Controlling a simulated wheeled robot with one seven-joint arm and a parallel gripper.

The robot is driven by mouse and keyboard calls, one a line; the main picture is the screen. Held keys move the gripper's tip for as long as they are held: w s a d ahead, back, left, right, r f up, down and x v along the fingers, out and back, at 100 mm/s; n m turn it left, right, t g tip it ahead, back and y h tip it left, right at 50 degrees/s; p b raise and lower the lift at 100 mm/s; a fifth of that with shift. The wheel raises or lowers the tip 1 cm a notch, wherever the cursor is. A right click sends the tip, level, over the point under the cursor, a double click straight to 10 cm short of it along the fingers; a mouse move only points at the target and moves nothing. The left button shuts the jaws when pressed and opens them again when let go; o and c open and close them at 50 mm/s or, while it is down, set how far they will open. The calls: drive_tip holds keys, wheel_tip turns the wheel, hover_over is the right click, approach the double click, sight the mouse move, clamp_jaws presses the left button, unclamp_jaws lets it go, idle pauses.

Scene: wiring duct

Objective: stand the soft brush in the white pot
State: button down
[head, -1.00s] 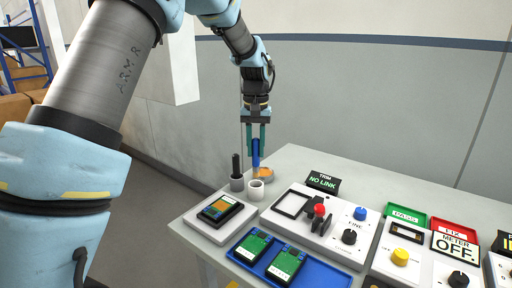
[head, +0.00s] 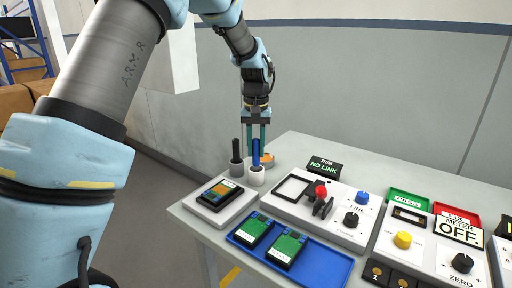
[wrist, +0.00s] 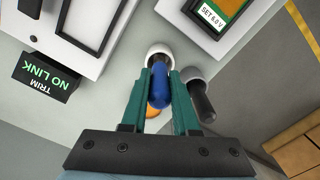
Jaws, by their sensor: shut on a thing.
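My gripper (head: 256,139) is shut on the blue-handled soft brush (head: 256,150), which stands upright between the fingers. The brush is at the white pot (head: 257,176), with its lower end hidden inside or behind the rim in the head view. In the wrist view the blue handle (wrist: 159,88) points up toward the camera, and its far end meets the mouth of the white pot (wrist: 158,52). I cannot tell whether the brush rests on the pot's bottom.
A grey pot (head: 237,168) with a dark-handled tool (head: 236,148) stands close to the left. An orange item (head: 267,160) lies behind. A tray with a device (head: 219,194), a blue tray (head: 320,266) and a control panel (head: 318,207) are in front and right.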

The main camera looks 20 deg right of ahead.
drive_tip(key=c, duration=0.6)
unclamp_jaws()
drive_tip(key=shift+r, duration=0.1)
wheel_tip(320, 180, up, 11)
drive_tip(key=shift+f+b, duration=0.2)
drive_tip(key=shift+b, duration=0.7)
drive_tip(key=a+f+n+t, duration=0.1)
drive_tip(key=a+f, duration=0.2)
drive_tip(key=a, duration=0.8)
drive_tip(key=a+f+n, duration=0.2)
drive_tip(key=a+f, duration=0.2)
drive_tip(key=a, duration=0.6)
drive_tip(key=s+a+f+n, duration=0.1)
drive_tip(key=s+a+f, duration=0.2)
drive_tip(key=s+a, duration=0.2)
drive_tip(key=s+a+f+n, duration=0.1)
drive_tip(key=s+a+f, duration=0.2)
drive_tip(key=a, duration=0.7)
drive_tip(key=s, duration=0.2)
drive_tip(key=shift+s+a+t, duration=0.25)
drive_tip(key=shift+s+t, duration=0.05)
drive_tip(key=shift+t, duration=0.1)
